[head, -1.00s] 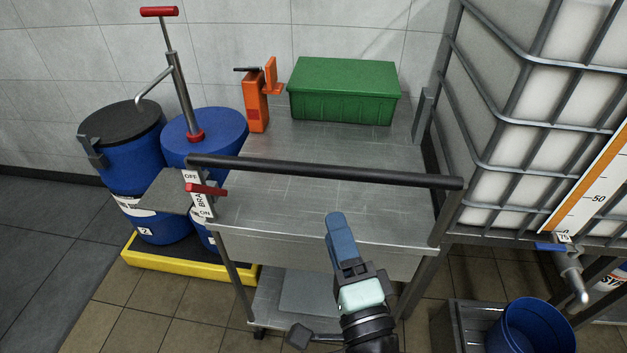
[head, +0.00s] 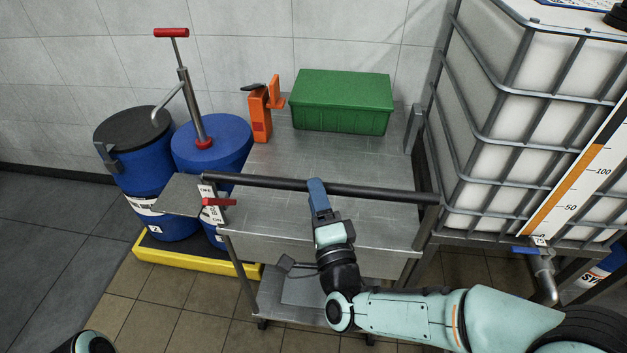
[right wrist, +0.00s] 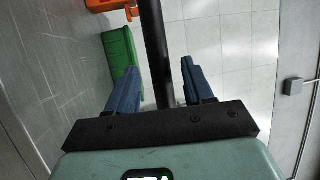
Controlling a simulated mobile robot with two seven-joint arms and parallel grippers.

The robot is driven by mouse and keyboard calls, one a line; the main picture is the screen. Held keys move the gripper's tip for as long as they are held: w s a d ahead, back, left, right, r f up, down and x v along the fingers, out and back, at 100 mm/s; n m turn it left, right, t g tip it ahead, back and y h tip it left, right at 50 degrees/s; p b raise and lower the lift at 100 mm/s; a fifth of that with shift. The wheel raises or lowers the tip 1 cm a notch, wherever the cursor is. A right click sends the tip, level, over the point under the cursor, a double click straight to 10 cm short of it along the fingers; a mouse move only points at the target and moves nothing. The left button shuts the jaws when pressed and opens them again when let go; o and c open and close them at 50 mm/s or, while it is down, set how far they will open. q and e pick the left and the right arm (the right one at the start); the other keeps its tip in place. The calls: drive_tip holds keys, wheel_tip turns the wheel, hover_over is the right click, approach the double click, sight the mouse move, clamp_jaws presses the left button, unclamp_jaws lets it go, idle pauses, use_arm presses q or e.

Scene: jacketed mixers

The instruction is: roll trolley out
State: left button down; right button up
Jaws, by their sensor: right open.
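The grey metal trolley (head: 300,216) stands against the tiled wall, with a black handle bar (head: 380,194) along its near side. A red brake lever (head: 218,202) sits at the handle's left end beside an OFF/ON label; I cannot tell its setting. My right gripper (head: 317,186) is at the middle of the bar. In the right wrist view the open blue fingers (right wrist: 160,80) stand on either side of the bar (right wrist: 155,50), with a gap visible on the right. My left gripper does not show.
An orange device (head: 261,115) and a green crate (head: 342,102) are on the trolley top. Blue drums (head: 213,145) on a yellow pallet (head: 200,262) stand close on the left. A caged white tank (head: 535,130) is close on the right. Floor at the near left is clear.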

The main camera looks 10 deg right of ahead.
drive_tip(key=shift+w+a+r, duration=0.1)
drive_tip(key=shift+w+r, duration=0.05)
drive_tip(key=shift+w, duration=0.7)
drive_tip(key=shift+w+r, duration=0.15)
drive_tip(key=shift+w, duration=0.65)
clamp_jaws()
